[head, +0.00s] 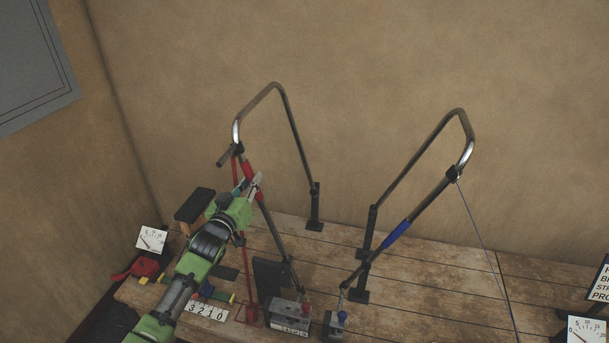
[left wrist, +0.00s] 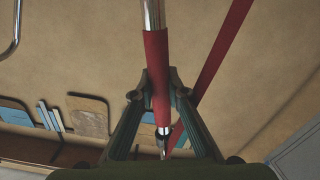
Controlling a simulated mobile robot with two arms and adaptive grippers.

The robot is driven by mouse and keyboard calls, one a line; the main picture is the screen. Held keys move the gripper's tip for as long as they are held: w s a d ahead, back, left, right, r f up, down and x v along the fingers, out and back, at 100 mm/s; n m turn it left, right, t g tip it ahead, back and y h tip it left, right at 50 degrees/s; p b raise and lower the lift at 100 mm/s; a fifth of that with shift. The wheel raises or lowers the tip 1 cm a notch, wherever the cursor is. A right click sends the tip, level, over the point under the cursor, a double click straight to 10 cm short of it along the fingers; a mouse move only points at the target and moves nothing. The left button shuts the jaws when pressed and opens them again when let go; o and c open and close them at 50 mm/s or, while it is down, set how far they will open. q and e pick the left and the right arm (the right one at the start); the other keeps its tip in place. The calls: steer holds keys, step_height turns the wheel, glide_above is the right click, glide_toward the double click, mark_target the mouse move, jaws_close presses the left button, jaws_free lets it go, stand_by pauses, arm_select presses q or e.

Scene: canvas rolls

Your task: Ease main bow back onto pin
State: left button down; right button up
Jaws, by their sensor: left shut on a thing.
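The left metal bow (head: 276,86) stands over the bench as a bent tube with a red sleeve (head: 246,167) on its near leg. My left gripper (head: 248,184) is shut on this near leg at the red sleeve. In the left wrist view the red sleeve (left wrist: 156,60) lies between the two fingers of the gripper (left wrist: 159,88). My right gripper is not in view.
A second bow (head: 457,112) with a blue sleeve (head: 397,231) stands to the right, a thin cord hanging from it. A red strap (left wrist: 222,62) passes close beside the left bow. Bench room right of centre is clear.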

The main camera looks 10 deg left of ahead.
arm_select(q)
steer(key=shift+f, duration=0.15)
steer(key=a, duration=0.1)
steer(key=a+f+n+b, duration=0.1)
steer(key=a, duration=0.1)
steer(key=a+f+n, duration=0.1)
steer(key=a, duration=0.1)
steer(key=shift+a+f+b, duration=0.1)
steer(key=shift+a+b, duration=0.1)
steer(key=shift+b, duration=0.2)
steer(key=c, duration=1.9)
jaws_free()
steer(key=s, duration=0.8)
